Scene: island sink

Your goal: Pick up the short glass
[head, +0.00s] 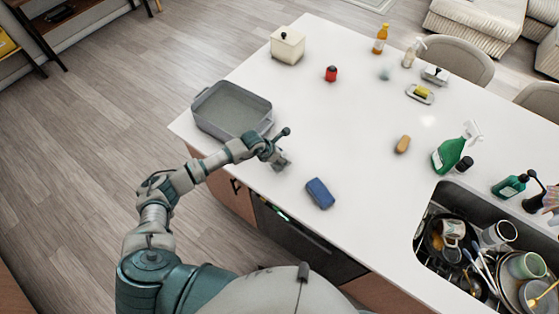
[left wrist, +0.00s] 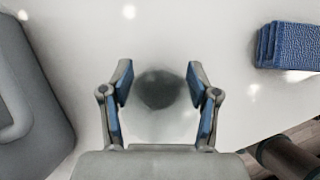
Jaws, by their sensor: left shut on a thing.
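My left gripper (head: 280,161) is low over the white island top, near its front edge. In the left wrist view its two blue-padded fingers (left wrist: 159,82) stand on either side of a clear glass (left wrist: 158,92) with a dark round patch in its middle. The fingers are shut on this glass. Its outline is faint, and the gripper mostly hides it in the head view. I cannot tell whether it touches the counter. My right gripper is not in view.
A grey pan (head: 232,108) stands just left of the gripper; a blue sponge (head: 320,193) lies to its right. The sink (head: 432,214) holds dishes. The counter's middle is mostly clear.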

